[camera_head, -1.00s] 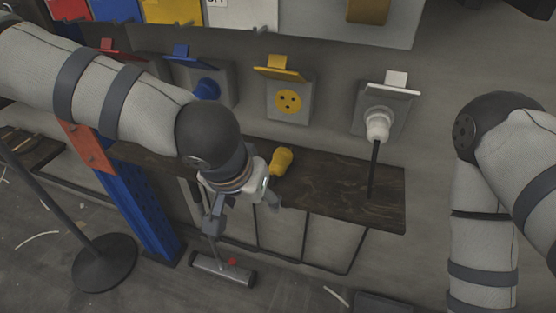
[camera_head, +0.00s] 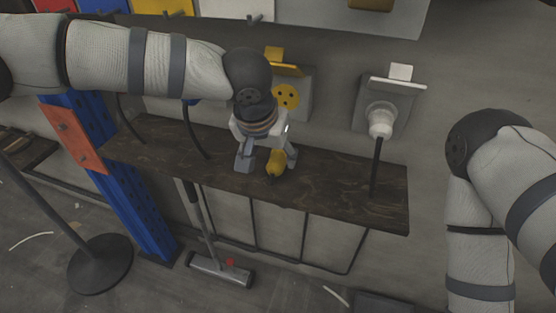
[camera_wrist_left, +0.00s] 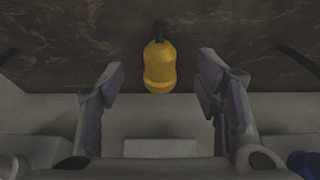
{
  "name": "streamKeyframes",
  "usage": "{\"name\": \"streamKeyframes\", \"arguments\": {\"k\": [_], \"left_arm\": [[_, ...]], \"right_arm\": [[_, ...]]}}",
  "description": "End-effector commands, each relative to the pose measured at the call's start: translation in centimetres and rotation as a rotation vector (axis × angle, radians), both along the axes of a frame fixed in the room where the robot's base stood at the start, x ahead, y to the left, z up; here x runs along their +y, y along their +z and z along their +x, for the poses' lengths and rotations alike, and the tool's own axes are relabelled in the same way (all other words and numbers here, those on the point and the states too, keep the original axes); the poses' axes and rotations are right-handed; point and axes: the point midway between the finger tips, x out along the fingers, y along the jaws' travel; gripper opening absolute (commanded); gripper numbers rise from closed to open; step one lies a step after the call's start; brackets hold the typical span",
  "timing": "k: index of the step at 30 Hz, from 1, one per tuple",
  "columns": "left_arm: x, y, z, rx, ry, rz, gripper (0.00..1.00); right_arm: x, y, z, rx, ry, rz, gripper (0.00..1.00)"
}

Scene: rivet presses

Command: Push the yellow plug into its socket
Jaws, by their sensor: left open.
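The yellow plug (camera_head: 275,162) lies on the dark wooden shelf, with its dark cable end toward the shelf's front. In the left wrist view the plug (camera_wrist_left: 159,67) sits centred ahead of and between the fingertips, touching neither. My left gripper (camera_head: 266,165) is open over the shelf at the plug, and its two fingers also show in the left wrist view (camera_wrist_left: 160,85). The yellow socket (camera_head: 286,95) is on the wall behind, its yellow lid raised, partly hidden by my left arm. My right arm is at the right edge; its gripper is out of view.
The wooden shelf (camera_head: 338,192) runs below the sockets. A white plug (camera_head: 380,122) is in the right-hand socket, its black cable hanging to the shelf. A blue post (camera_head: 132,205) and a round stand base (camera_head: 100,264) are at the left. The shelf between plug and white cable is clear.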

Motion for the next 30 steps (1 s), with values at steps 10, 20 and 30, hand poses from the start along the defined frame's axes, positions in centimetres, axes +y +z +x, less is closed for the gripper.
{"name": "streamKeyframes", "arguments": {"k": [10,20,30], "left_arm": [[-0.7,-4.6,2.2,0.004,0.001,0.0,0.58],[-0.8,-4.7,2.3,0.001,0.0,0.0,0.58],[-0.8,-4.7,2.3,0.001,0.0,0.0,0.1]], "right_arm": [[0.0,-0.7,-0.7,0.026,0.0,0.0,0.4],[0.0,-0.7,-0.7,0.025,0.0,0.0,0.4],[0.0,-0.7,-0.7,0.025,0.0,0.0,0.4]]}}
